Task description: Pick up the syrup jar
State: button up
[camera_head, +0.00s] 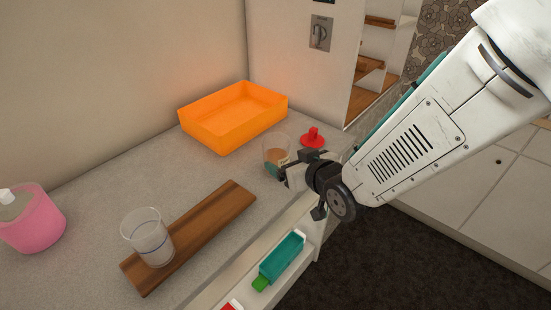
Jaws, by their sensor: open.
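A clear jar (276,152) with amber-brown contents and a small pale label stands upright on the grey counter; it looks like the syrup jar. My gripper (283,174) is open at the jar's near right side, its fingers overlapping the jar's lower part in the picture. I cannot tell whether the fingers touch the jar or how far around it they reach. The base of the jar is partly hidden by the gripper.
An orange tray (222,132) stands behind the jar, and a red knobbed object (312,139) lies close to its right. A wooden board (200,222) with a clear cup (150,242) lies left. A pink container (32,222) is far left. Teal item (282,258) sits below the counter edge.

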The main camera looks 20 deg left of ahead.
aim_at(276, 153)
jog(key=x, duration=0.7)
jog(key=shift+w+a, duration=0.1)
jog(key=shift+a, duration=0.25)
jog(key=c, duration=1.3)
